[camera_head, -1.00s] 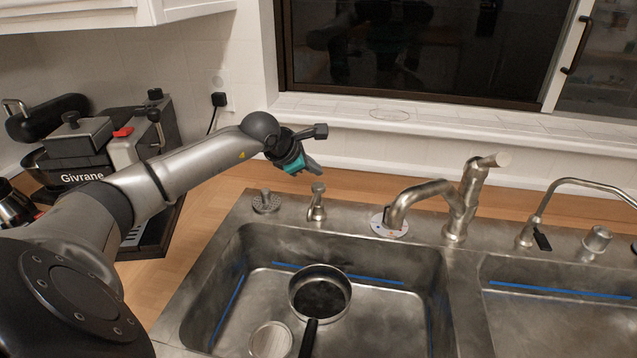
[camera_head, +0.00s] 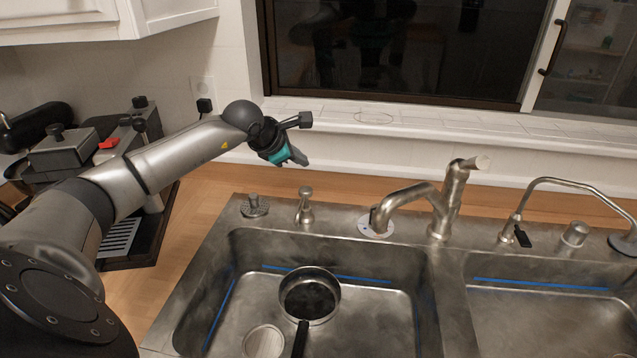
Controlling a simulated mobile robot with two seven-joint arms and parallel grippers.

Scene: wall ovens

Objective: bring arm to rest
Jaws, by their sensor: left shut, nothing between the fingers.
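My left arm reaches in from the left side of the head view, across the counter in front of the coffee machine. My left gripper (camera_head: 299,158) is at its end, with teal and grey parts, above the back edge of the sink near the window sill. It is shut and holds nothing. It is apart from the sink fittings below it. My right arm and gripper do not show in the head view.
The double sink (camera_head: 450,300) fills the front. A pan (camera_head: 310,296) and a round metal piece (camera_head: 264,342) lie in its left basin. The faucet (camera_head: 440,205) rises behind it. The coffee machine (camera_head: 65,150) stands left. Wooden counter (camera_head: 205,200) is bare between machine and sink.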

